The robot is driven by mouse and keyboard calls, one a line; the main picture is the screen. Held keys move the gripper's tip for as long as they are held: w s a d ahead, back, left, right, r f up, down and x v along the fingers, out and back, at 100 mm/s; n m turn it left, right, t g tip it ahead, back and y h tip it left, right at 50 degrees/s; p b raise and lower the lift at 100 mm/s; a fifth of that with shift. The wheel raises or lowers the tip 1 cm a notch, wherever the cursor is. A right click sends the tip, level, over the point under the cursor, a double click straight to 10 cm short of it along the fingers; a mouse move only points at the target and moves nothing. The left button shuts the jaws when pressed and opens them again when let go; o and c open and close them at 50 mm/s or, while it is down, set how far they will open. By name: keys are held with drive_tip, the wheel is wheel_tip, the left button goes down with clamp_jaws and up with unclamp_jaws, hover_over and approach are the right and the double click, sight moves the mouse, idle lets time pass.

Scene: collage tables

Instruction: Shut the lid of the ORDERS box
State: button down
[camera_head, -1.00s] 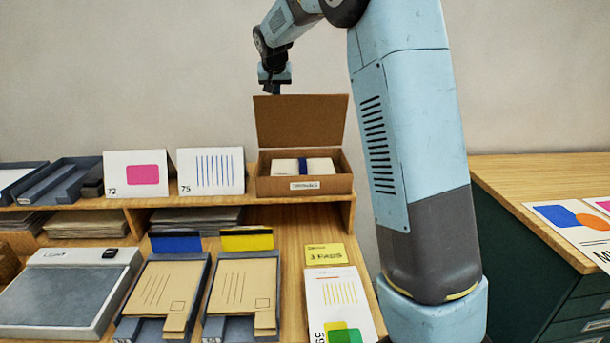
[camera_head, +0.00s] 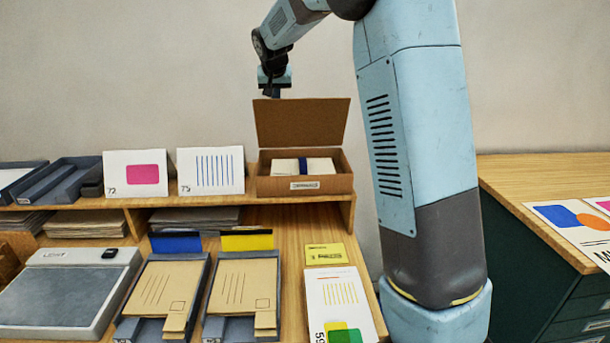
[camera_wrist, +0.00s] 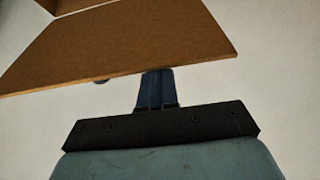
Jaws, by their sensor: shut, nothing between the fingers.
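The brown cardboard box (camera_head: 330,186) sits on the raised shelf, with a white label on its front too blurred to read. Its lid (camera_head: 302,122) stands up at the back, open. Inside lies a white bundle (camera_head: 290,166) with a dark blue band. My gripper (camera_head: 273,92) is at the upper left corner of the lid, behind it, and its fingertips are hidden. In the wrist view, the lid (camera_wrist: 125,45) crosses the top, and my shut, empty fingers (camera_wrist: 155,85) reach up to its edge and pass out of sight behind it. I cannot tell whether they touch it.
Cards numbered 72 (camera_head: 136,174) and 75 (camera_head: 211,171) stand left of the box on the shelf (camera_head: 250,199). Grey trays (camera_head: 60,180) are further left. Envelopes on stands and a light pad (camera_head: 62,290) fill the lower table.

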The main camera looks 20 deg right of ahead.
drive_tip(key=shift+w+d+r, duration=0.15)
drive_tip(key=shift+w+r, duration=0.05)
drive_tip(key=shift+w, duration=0.05)
drive_tip(key=shift+r, duration=3.2)
